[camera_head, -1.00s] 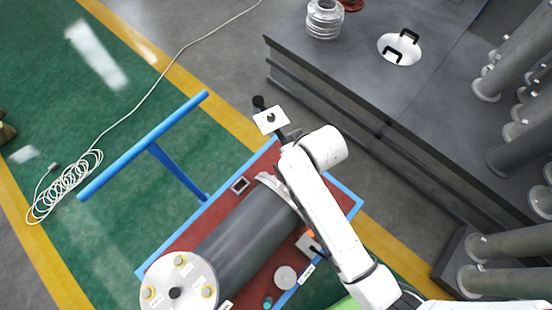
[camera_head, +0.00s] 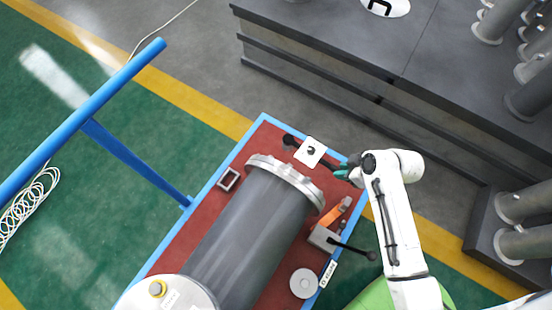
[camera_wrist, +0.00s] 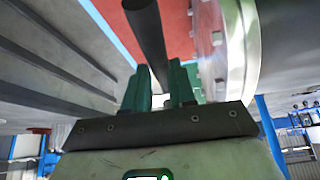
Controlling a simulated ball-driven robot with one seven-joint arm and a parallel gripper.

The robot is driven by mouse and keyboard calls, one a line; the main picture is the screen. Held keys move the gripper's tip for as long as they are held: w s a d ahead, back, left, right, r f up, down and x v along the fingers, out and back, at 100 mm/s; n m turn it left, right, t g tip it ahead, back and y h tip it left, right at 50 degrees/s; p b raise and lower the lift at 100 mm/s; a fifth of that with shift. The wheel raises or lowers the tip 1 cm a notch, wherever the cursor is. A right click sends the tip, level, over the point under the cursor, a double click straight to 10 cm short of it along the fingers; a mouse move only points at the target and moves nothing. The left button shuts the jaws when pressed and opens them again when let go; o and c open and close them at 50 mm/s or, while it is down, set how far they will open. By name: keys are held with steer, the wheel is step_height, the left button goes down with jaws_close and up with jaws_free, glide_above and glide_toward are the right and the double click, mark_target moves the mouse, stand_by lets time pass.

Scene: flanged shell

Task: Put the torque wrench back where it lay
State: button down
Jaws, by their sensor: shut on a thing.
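The torque wrench shows as a dark bar with a black rounded end (camera_head: 289,140) in the head view. My gripper (camera_head: 346,171) is shut on it, at the far right of the flanged cylinder (camera_head: 250,225). In the wrist view the dark bar (camera_wrist: 148,35) runs up from between the green fingers of my gripper (camera_wrist: 160,85). A white square plate with a dark centre (camera_head: 311,151) overlaps the bar; I cannot tell how they join. The bar appears over the far end of the red-topped blue cart (camera_head: 262,140). I cannot tell whether it touches the cart.
On the cart, right of the cylinder, are an orange item (camera_head: 338,211), a grey block with a black lever (camera_head: 324,238) and a round pale disc (camera_head: 304,283). A blue handle bar (camera_head: 85,115) rises at left. A large dark grey bench (camera_head: 330,75) stands behind.

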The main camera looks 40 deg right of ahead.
steer(key=s+d+f+b, duration=0.3)
steer(key=s+f+b, duration=0.1)
steer(key=s+f, duration=0.15)
steer(key=shift+n, duration=0.4)
steer(key=w+f+b, duration=0.4)
steer(key=w+f, duration=0.3)
steer(key=w+f+b, duration=0.3)
steer(key=w+f, duration=0.4)
steer(key=shift+w+a+b, duration=0.1)
steer(key=shift+w+b, duration=0.15)
steer(key=shift+b, duration=0.15)
steer(key=shift+r, duration=0.1)
steer(key=c, duration=0.9)
jaws_free()
steer(key=shift+s, duration=0.1)
